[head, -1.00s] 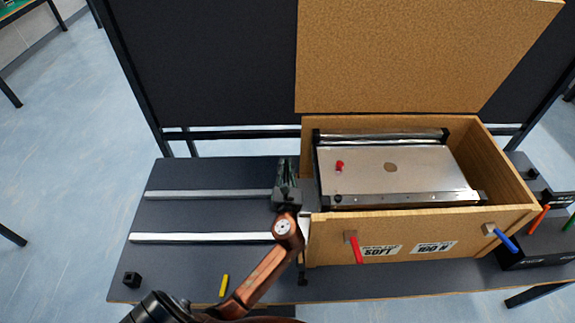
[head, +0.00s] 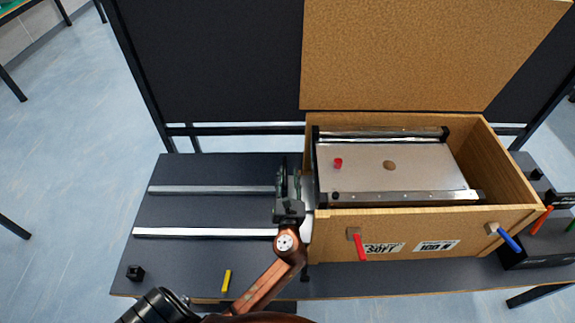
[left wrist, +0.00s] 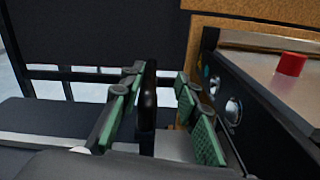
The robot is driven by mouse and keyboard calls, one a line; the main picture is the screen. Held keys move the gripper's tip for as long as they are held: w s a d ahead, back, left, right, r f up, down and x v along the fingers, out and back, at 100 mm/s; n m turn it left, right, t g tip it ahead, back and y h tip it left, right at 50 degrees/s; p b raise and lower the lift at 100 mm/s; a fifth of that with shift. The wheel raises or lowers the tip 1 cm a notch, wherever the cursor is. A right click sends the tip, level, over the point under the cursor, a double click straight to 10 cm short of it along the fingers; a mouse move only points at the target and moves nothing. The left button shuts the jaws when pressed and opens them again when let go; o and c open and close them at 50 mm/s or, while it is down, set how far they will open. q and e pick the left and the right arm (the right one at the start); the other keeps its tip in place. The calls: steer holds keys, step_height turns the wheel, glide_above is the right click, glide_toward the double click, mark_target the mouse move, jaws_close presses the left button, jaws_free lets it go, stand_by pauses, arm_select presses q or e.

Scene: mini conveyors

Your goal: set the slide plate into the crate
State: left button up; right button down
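The slide plate (head: 420,170), a flat silver panel with a red knob (head: 338,163), lies inside the open wooden crate (head: 430,222). Its black left end is close to the crate's left wall, and it also shows in the left wrist view (left wrist: 268,75). My left gripper (head: 288,172) is just outside the crate's left side. In the left wrist view its green-padded fingers (left wrist: 160,115) are apart. A dark rounded upright piece (left wrist: 148,90) shows between them; I cannot tell whether they touch it. My right gripper is not in view.
The crate's tall lid (head: 430,55) stands open behind it. Red (head: 358,244) and blue (head: 508,240) handles project from its front. Two silver rails (head: 200,232) lie on the dark table (head: 185,212) at left. A yellow piece (head: 226,281) and black block (head: 135,272) lie near the front.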

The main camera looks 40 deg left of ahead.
arm_select(q)
steer(key=v, duration=0.6)
steer(key=shift+d, duration=0.1)
steer(key=shift+s+d, duration=0.1)
steer(key=shift+s, duration=0.05)
steer(key=p+v, duration=0.2)
steer(key=v, duration=0.6)
steer(key=shift+s, duration=0.35)
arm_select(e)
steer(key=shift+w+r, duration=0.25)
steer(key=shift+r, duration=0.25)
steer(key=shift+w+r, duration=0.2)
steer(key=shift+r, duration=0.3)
arm_select(q)
steer(key=shift+d+r, duration=0.1)
steer(key=shift+d, duration=0.05)
steer(key=shift+p, duration=0.55)
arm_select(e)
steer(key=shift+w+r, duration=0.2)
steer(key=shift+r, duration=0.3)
